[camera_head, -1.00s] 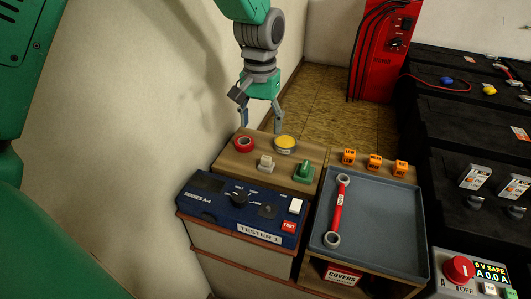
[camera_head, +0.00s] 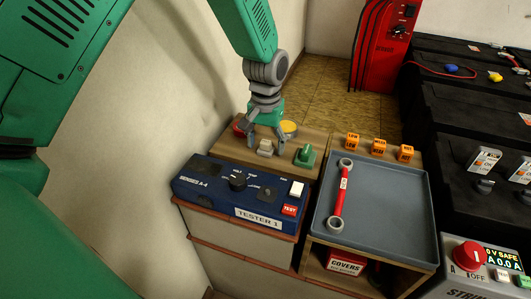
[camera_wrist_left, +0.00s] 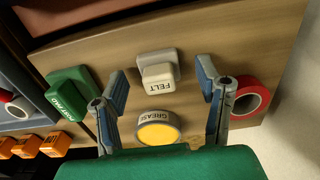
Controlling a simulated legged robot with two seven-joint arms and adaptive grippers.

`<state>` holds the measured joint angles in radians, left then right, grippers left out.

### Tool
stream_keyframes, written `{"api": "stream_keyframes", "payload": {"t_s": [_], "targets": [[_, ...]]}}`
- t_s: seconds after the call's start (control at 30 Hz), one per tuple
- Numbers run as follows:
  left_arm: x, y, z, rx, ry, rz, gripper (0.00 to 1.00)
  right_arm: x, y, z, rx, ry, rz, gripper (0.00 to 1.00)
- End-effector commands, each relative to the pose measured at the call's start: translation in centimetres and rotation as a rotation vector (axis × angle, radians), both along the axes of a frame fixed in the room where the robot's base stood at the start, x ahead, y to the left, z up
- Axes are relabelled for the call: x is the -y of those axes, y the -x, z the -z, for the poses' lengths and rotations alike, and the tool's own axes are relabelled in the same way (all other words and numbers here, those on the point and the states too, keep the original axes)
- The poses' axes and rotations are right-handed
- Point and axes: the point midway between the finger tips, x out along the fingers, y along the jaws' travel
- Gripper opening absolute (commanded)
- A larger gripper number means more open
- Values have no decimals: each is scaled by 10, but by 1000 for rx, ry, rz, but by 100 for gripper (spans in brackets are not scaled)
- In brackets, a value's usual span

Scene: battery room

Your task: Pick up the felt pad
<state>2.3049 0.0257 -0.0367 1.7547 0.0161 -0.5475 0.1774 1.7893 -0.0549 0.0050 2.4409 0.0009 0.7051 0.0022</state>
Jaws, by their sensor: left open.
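The felt pad (camera_wrist_left: 157,72) is a small off-white block marked FELT on the wooden shelf top (camera_head: 226,147). In the head view the felt pad (camera_head: 265,147) sits just in front of my left gripper. My left gripper (camera_head: 264,137) is open and points down over the shelf. In the left wrist view its fingers (camera_wrist_left: 161,80) stand apart on either side of the pad, with nothing between them that they visibly touch. The exact height above the pad is hard to tell. My right gripper is not in view.
A yellow-topped grease tin (camera_wrist_left: 157,132), a red tape roll (camera_wrist_left: 248,97) and a green pad-like block (camera_wrist_left: 71,92) stand close around. In front is a blue tester (camera_head: 240,190). To the right is a grey tray (camera_head: 388,215) with a red wrench (camera_head: 340,195); orange blocks (camera_head: 378,147) stand behind it.

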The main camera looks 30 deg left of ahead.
Motion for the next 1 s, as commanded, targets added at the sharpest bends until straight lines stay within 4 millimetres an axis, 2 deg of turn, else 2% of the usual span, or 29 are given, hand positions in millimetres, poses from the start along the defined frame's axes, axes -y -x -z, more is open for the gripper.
{"api": "stream_keyframes", "payload": {"t_s": [0.03,0.1,0.3,0.37,0.4,0.43,0.77,0.87,1.0], "targets": [[0,1,9,-1,-1,0,59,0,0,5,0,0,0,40],[-1,1,12,-1,0,0,59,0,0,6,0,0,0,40],[-2,1,11,0,2,-1,59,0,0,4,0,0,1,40],[-3,1,12,0,2,-1,38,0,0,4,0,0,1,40],[-3,1,12,0,2,-1,23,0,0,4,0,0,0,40],[-3,1,12,0,2,-1,15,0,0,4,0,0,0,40],[-2,1,10,-1,1,-1,15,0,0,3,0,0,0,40],[-2,0,0,2,1,-1,15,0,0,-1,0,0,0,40],[-2,0,-28,4,1,-1,15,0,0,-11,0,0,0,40]]}}
